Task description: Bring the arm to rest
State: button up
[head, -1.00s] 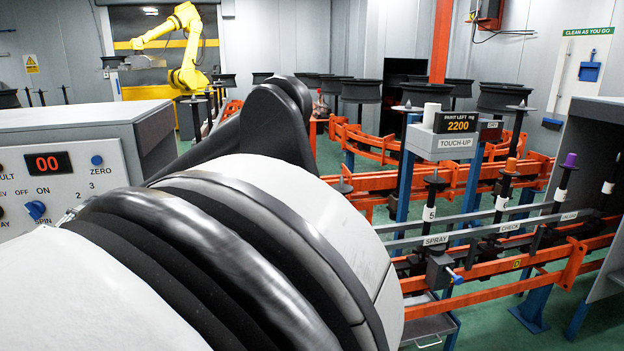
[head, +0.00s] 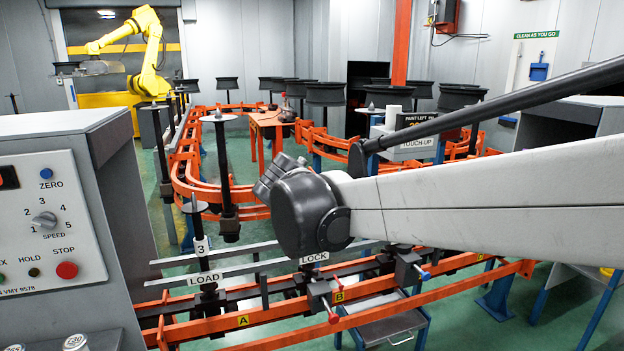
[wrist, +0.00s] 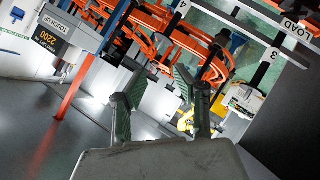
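My gripper (wrist: 157,88) shows at the bottom middle of the wrist view. Its two dark green-grey fingers stand well apart, with nothing between them. In the head view my pale arm crosses from the right edge to the middle, ending there in a dark rounded joint above the orange rail (head: 240,318). I cannot make out the gripper's fingers in the head view. The wrist view is tilted, and the rails and spindles lie beyond the fingers, apart from them.
A grey control cabinet (head: 50,225) stands at the left. Spindle 3 (head: 200,245) stands by the LOAD sign (head: 205,278). The TOUCH-UP box (head: 405,141) is partly behind my arm. A yellow robot (head: 148,50) stands at the back left. Green floor shows between the rails.

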jog(key=s+d+f+m+g, duration=0.2)
jog(key=s+d, duration=0.6)
jog(key=s+d+f+m+g, duration=0.1)
jog(key=s+d+f+m, duration=0.15)
jog(key=s+d, duration=0.55)
jog(key=s+d+f+m+g+y, duration=0.1)
jog(key=s+f, duration=0.3)
jog(key=s, duration=0.4)
jog(key=s+d+f+m+g, duration=0.1)
jog(key=s+d+f+m, duration=0.1)
jog(key=s+f, duration=0.3)
jog(key=shift+s+d+y, duration=0.4)
jog(key=shift+s+d, duration=0.5)
jog(key=shift+s, duration=0.65)
